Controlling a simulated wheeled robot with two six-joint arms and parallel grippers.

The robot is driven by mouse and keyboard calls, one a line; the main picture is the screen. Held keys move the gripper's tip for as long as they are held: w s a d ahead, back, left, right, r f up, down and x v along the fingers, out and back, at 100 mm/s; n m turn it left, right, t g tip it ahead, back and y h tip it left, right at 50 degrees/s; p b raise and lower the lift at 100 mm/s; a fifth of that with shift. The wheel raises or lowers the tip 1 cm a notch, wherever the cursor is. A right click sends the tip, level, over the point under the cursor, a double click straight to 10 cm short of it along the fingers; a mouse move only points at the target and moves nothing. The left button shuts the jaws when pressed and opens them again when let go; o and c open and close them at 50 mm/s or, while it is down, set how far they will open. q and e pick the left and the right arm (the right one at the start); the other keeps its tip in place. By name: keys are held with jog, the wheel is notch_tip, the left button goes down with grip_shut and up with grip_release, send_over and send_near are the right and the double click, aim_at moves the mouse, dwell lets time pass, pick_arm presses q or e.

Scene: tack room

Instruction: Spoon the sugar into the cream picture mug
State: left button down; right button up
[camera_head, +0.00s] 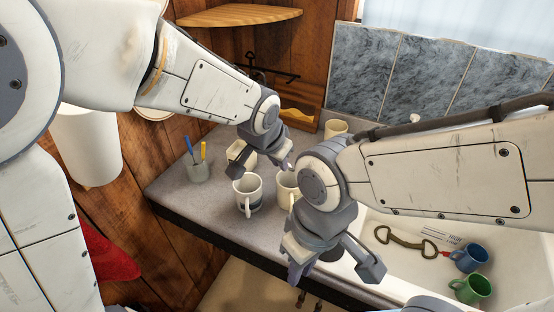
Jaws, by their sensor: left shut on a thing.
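A pale mug with a dark picture band (247,194) stands on the grey counter, its handle toward me. A plain-looking cream mug (287,187) stands to its right, partly hidden by my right arm, so I cannot tell whether it bears a picture. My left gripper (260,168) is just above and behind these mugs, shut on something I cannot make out. A cream-coloured patch shows between its fingers. My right gripper (335,268) is open and empty near the counter's front edge and the sink. I cannot make out the sugar or a spoon.
A grey cup (198,173) with blue and yellow sticks stands at the counter's left. Another cream mug (335,129) is at the back. The white sink (405,285) holds a blue mug (470,258), a green mug (471,288) and a metal bit-like piece (408,243).

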pick_arm(q)
jog(key=shift+s+d, duration=0.1)
dwell(0.3)
jog(key=p, duration=0.3)
jog(key=shift+w+r+g, duration=0.3)
jog(key=shift+r, duration=0.05)
jog(key=p, duration=0.2)
jog(key=g+y+p, duration=0.1)
jog(key=p, duration=0.1)
jog(key=shift+w+d+r, duration=0.2)
jog(key=shift+w+r, duration=0.1)
jog(key=shift+w, duration=0.1)
jog(key=shift+w+p, duration=0.1)
jog(key=shift+p, duration=0.25)
jog(key=shift+f, duration=0.1)
